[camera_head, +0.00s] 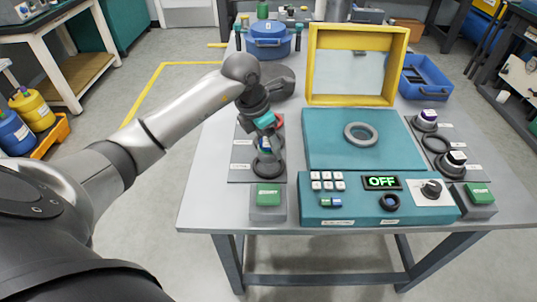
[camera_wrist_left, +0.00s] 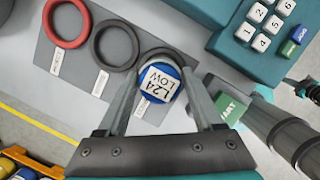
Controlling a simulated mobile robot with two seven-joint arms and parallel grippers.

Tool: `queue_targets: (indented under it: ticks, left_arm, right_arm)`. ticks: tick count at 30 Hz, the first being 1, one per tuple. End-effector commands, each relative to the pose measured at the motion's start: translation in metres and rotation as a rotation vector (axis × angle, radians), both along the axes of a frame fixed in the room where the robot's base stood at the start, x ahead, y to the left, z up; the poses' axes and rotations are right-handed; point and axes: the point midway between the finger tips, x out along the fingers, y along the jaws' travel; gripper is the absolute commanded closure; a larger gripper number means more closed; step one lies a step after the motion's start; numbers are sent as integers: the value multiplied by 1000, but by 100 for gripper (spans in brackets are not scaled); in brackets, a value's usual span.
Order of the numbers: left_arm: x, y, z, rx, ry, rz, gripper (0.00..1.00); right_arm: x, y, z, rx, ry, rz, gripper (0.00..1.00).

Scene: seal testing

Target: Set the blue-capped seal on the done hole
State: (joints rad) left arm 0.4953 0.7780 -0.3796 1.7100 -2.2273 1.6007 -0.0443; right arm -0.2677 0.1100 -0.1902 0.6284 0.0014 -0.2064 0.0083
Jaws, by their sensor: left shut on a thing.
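My left gripper (camera_head: 265,146) is shut on the blue-capped seal (camera_wrist_left: 160,82), whose white top reads "L24 LOW". The seal sits between both fingers (camera_wrist_left: 160,95) in the left wrist view, and its blue side shows in the head view (camera_head: 264,144). On the left grey strip (camera_wrist_left: 62,62) are a red ring (camera_wrist_left: 67,22), a dark ring (camera_wrist_left: 113,45) and a second dark ring (camera_head: 268,166) nearest the front. The seal is over or just behind that front ring; the gap is hard to judge. The strip's labels are too small to read. My right gripper is not in view.
A teal tester with keypad (camera_head: 328,181) and "OFF" display (camera_head: 381,183) stands right of the strip, with its yellow-framed lid (camera_head: 357,66) open. A green start button (camera_head: 268,194) is in front of the strip. Capped seals (camera_head: 427,119) stand on the right strip.

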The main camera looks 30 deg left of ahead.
Motion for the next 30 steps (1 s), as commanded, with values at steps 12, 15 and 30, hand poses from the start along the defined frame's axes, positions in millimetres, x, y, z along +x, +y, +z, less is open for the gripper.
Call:
queue_targets:
  ticks: [12,15,30]
  left_arm:
    - [0,0,-36,0,-1,0,100]
    - [0,0,-36,0,-1,0,100]
    - [-1,0,-40,0,2,0,2]
  right_arm:
    - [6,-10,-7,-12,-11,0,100]
    - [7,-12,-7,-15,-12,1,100]
    - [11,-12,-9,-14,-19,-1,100]
